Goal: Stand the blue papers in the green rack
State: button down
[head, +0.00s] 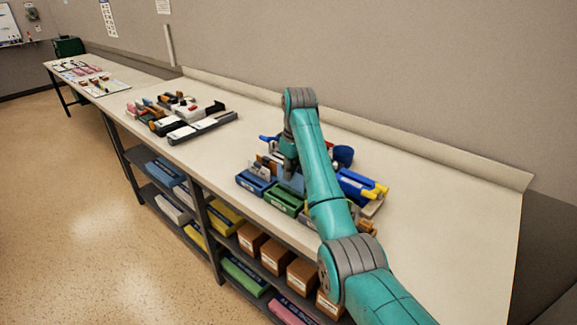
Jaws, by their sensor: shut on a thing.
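The green rack (284,202) stands near the front edge of the counter, right of a blue rack. My gripper (289,175) points down just behind and above the green rack. It is shut on the blue papers (293,184), a light blue sheet shape at its tips. The papers' lower edge is close to the green rack, but I cannot tell whether it is inside or only behind it. My teal arm hides the rack's right side and what lies behind.
The blue rack (253,183) holds brown and white papers. A yellow-and-blue item (362,187) and a dark blue round thing (343,155) stand right of my arm. A grey tray (203,127) with stationery lies left. The counter (440,200) is clear at right.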

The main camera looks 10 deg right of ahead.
aim_at(290, 188)
jog(key=shift+f, duration=1.9)
jog(key=c, duration=1.1)
grip_release()
jog(key=shift+o, duration=0.2)
